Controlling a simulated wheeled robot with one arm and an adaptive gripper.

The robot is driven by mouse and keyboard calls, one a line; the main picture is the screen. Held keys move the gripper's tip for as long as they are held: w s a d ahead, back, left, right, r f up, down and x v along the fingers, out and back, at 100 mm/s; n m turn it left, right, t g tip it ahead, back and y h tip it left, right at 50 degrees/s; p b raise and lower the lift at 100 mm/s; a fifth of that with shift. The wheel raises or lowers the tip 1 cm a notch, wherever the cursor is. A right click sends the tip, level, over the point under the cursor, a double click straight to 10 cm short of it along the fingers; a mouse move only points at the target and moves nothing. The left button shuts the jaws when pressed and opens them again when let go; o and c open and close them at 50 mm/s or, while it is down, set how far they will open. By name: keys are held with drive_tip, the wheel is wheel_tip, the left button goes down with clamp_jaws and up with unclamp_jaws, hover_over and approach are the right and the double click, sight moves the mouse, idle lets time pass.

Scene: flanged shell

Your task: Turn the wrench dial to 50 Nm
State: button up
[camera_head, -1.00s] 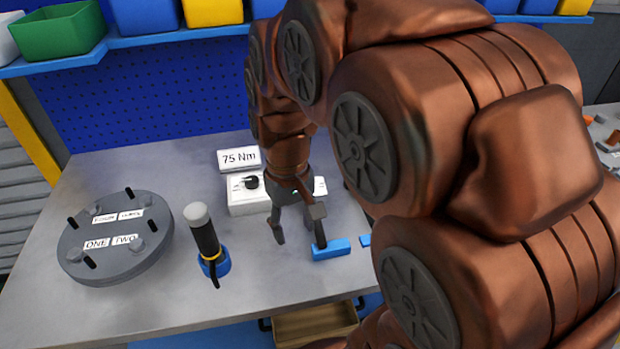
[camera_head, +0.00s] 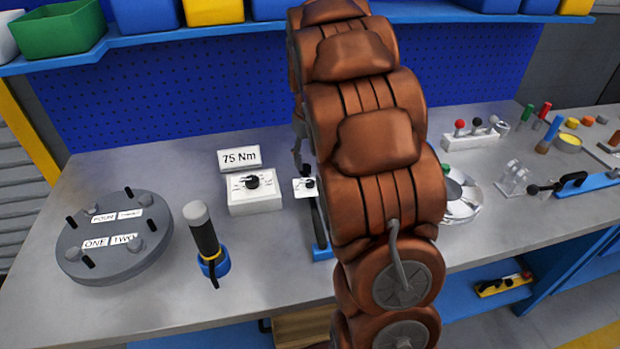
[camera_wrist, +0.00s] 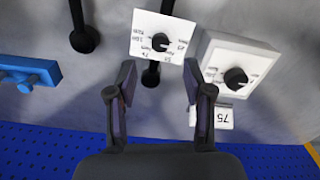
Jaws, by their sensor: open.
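A white square dial plate with a black knob (camera_wrist: 160,42) sits over a black rod, which looks like the wrench. The plate also shows beside my arm in the head view (camera_head: 308,187). It carries small markings; the knob's exact setting is too small to read. My gripper (camera_wrist: 158,78) is open and empty, its fingertips pointing toward the plate, with the knob ahead of the gap. In the head view my arm hides most of the gripper. A white box with a black knob (camera_head: 252,182) stands left of the plate, with a "75 Nm" sign (camera_head: 239,158) behind it.
A grey round flange (camera_head: 113,262) with black pins and a black-handled tool (camera_head: 205,240) in a blue holder stand left. A blue block (camera_wrist: 28,73) lies near the wrench. Levers (camera_head: 478,128) and other fixtures are at right. A pegboard (camera_head: 170,85) stands behind.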

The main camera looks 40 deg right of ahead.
sight(310, 182)
drive_tip(key=shift+f+p, duration=0.75)
drive_tip(key=shift+f, duration=2.75)
clamp_jaws()
